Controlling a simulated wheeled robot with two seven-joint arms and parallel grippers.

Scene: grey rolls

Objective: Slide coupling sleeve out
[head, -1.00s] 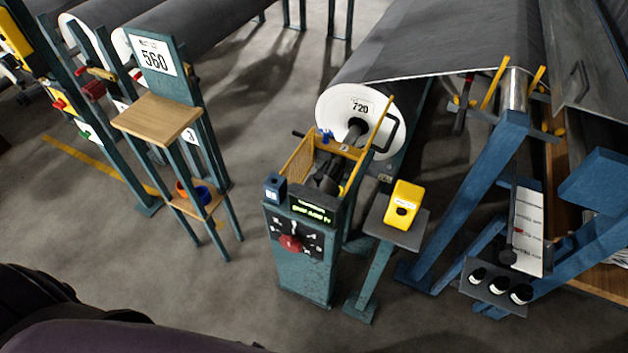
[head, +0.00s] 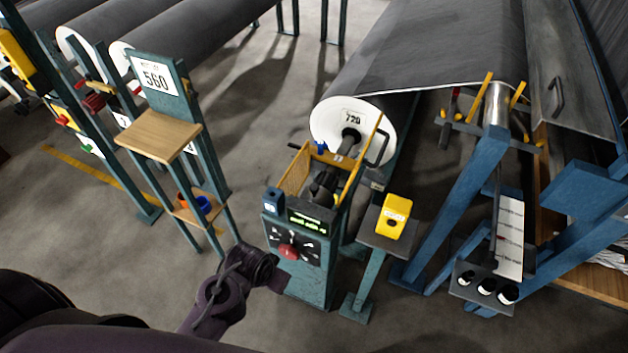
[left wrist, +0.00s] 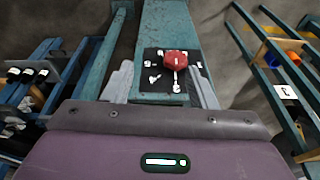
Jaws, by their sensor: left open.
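The roll numbered 720 (head: 335,112) has a white end face with a dark shaft (head: 350,139) at its core. Dark cylindrical coupling parts (head: 324,186) lie in line with that shaft, inside a yellow-framed guard above the teal drive stand (head: 300,268). I cannot make out the sleeve's exact edges. My left gripper (head: 280,278) is low at the front left of the stand, apart from the coupling. In the left wrist view my left gripper (left wrist: 164,78) is open, its grey fingers apart and nothing held, with the stand's control panel beyond. My right gripper is not visible.
The stand carries a red knob (head: 289,251) and a lit display (head: 309,222). A yellow device (head: 394,214) sits on a pedestal at its right. A blue frame (head: 460,195) stands farther right. A post with a wooden shelf (head: 158,136) stands left, with open floor between.

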